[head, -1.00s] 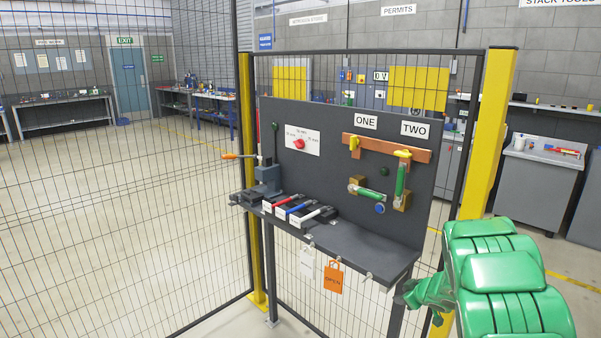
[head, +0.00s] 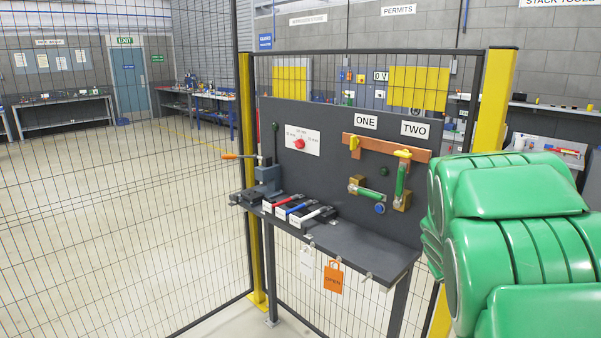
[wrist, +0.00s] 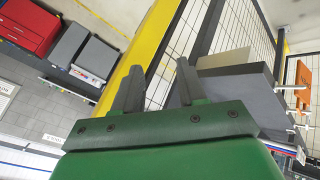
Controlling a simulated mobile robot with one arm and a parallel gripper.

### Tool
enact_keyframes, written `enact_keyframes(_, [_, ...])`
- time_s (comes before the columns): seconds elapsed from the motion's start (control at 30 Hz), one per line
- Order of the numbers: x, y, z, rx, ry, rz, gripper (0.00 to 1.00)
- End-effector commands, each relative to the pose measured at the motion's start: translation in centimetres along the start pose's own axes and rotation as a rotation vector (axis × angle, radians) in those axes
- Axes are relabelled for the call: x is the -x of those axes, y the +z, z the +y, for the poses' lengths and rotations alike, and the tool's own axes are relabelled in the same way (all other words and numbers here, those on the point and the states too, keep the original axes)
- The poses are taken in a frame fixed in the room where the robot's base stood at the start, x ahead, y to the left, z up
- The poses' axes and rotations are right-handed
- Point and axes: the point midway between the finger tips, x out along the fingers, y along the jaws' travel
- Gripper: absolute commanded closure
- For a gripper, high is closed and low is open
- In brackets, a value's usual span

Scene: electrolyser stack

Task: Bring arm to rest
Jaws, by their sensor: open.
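My green arm fills the right side of the head view, in front of the right yellow post. My gripper (wrist: 158,88) shows in the wrist view with its two dark fingers apart and nothing between them. The fingers point toward the yellow post and the mesh fence behind. The grey shelf of the panel (wrist: 240,90) lies just right of the fingers in the wrist view. In the head view the gripper is hidden.
The dark panel (head: 330,150) carries a red rotary switch (head: 299,144) and two green-handled levers marked ONE and TWO. Its shelf (head: 370,246) holds a vice (head: 266,182) and several coloured-handled tools. An orange OPEN tag (head: 333,277) hangs below. Mesh fencing surrounds the panel.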

Motion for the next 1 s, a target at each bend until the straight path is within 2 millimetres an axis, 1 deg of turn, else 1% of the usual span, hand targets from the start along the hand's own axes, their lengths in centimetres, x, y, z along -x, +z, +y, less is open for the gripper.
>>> enact_keyframes(0.03, [1.6, 0.4, -0.1, -0.02, 0.003, -0.017, 0.59])
enact_keyframes(0.17, [4.8, 2.4, -0.8, -0.069, -0.003, -0.082, 0.59])
enact_keyframes(0.2, [5.9, 2.9, -1.1, -0.085, -0.008, -0.1, 0.59])
enact_keyframes(0.37, [9.9, 5.7, -3.0, -0.138, -0.045, -0.181, 0.59])
enact_keyframes(0.4, [10.9, 6.5, -3.6, -0.151, -0.058, -0.204, 0.59])
enact_keyframes(0.47, [12.4, 7.6, -4.6, -0.165, -0.08, -0.233, 0.59])
enact_keyframes(0.67, [17.7, 11.3, -8.3, -0.203, -0.173, -0.332, 0.59])
enact_keyframes(0.8, [21.4, 14.1, -11.2, -0.212, -0.25, -0.404, 0.59])
enact_keyframes(1.0, [26.9, 18.6, -15.0, -0.197, -0.358, -0.504, 0.59])
